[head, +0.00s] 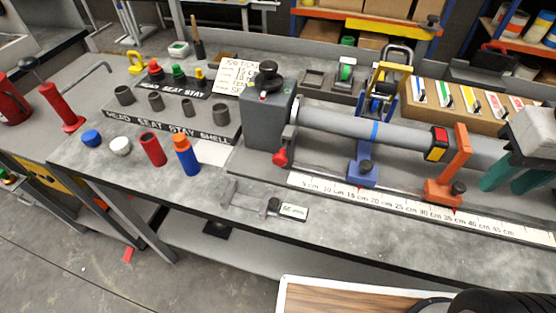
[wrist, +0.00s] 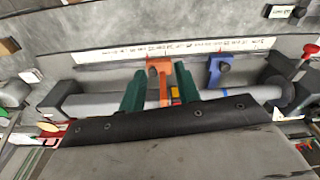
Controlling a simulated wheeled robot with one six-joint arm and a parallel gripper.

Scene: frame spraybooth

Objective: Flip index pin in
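My gripper (head: 506,184) is at the right of the bench in the head view, its two teal fingers apart and nothing seen held. In the wrist view my gripper (wrist: 160,88) has its fingers on either side of the orange rest (wrist: 158,68), which lies beyond them. The grey headstock (head: 268,122) stands left of centre with a black knob (head: 267,75) on top. A red-handled part (head: 280,157) sticks out low at its front; it may be the index pin, but I cannot tell. A red handle also shows in the wrist view (wrist: 310,51).
A grey tube (head: 345,125) runs right from the headstock, over a blue rest (head: 362,170) and an orange rest (head: 445,178). A white ruler strip (head: 400,205) lies along the front. Cups and bottles stand at left. The bench front is mostly clear.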

